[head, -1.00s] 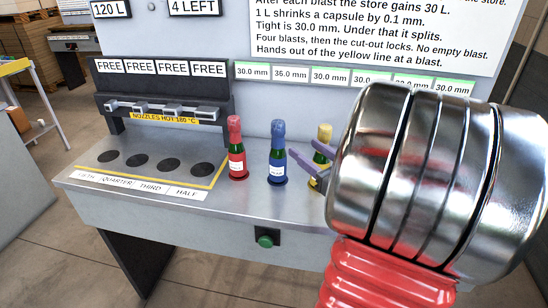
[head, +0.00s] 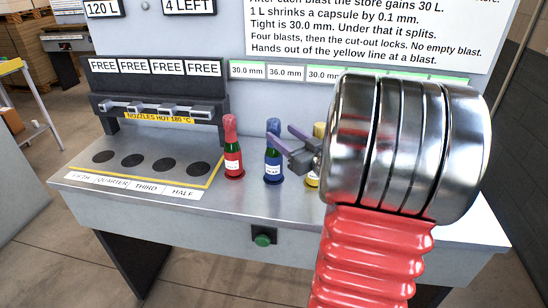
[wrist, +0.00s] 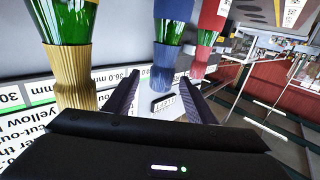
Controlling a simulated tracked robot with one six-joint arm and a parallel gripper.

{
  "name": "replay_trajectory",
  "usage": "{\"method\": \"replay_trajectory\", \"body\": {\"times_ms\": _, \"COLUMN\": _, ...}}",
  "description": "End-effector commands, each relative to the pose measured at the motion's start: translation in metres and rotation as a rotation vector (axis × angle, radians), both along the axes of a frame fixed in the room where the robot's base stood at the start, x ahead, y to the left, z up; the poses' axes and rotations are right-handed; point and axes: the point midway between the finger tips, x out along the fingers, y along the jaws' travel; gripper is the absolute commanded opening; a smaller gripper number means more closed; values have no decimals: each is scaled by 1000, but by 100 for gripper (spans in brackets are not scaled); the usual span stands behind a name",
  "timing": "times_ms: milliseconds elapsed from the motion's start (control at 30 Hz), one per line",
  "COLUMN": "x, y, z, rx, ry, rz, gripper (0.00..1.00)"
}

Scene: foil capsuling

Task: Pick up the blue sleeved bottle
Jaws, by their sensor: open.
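The blue sleeved bottle (head: 273,165) stands upright on the bench, a dark green bottle with a blue top sleeve, blue lower part and white label. My gripper (head: 284,139) is open and empty at its right, fingers pointing left toward its upper part. In the wrist view, which looks inverted, the blue sleeve (wrist: 163,75) shows between the tips of my open gripper (wrist: 160,84). Whether either finger touches it I cannot tell. The red sleeved bottle (head: 232,150) stands to its left. The yellow sleeved bottle (head: 319,130) stands to its right, mostly hidden by my arm.
The bench top (head: 210,205) is clear in front of the bottles. At left is a nozzle rack (head: 160,108) marked hot, above several dark round spots inside a yellow line (head: 215,172). A green button (head: 263,240) is on the bench front. The gold sleeve (wrist: 75,80) is close beside my left-hand finger in the wrist view.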

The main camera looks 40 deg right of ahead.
Motion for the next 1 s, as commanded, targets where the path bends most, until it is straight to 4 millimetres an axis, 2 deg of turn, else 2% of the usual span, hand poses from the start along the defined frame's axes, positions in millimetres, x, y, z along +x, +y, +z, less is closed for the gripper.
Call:
{"method": "replay_trajectory", "body": {"times_ms": 367, "x": 3, "y": 0, "z": 0, "rx": -1, "ry": 1, "rz": 0, "gripper": 51}}
{"method": "replay_trajectory", "body": {"times_ms": 767, "x": 48, "y": -1, "z": 1, "rx": -1, "ry": 0, "rz": 2, "gripper": 51}}
{"method": "replay_trajectory", "body": {"times_ms": 1000, "x": 53, "y": -3, "z": 0, "rx": 0, "ry": 1, "rz": -1, "gripper": 51}}
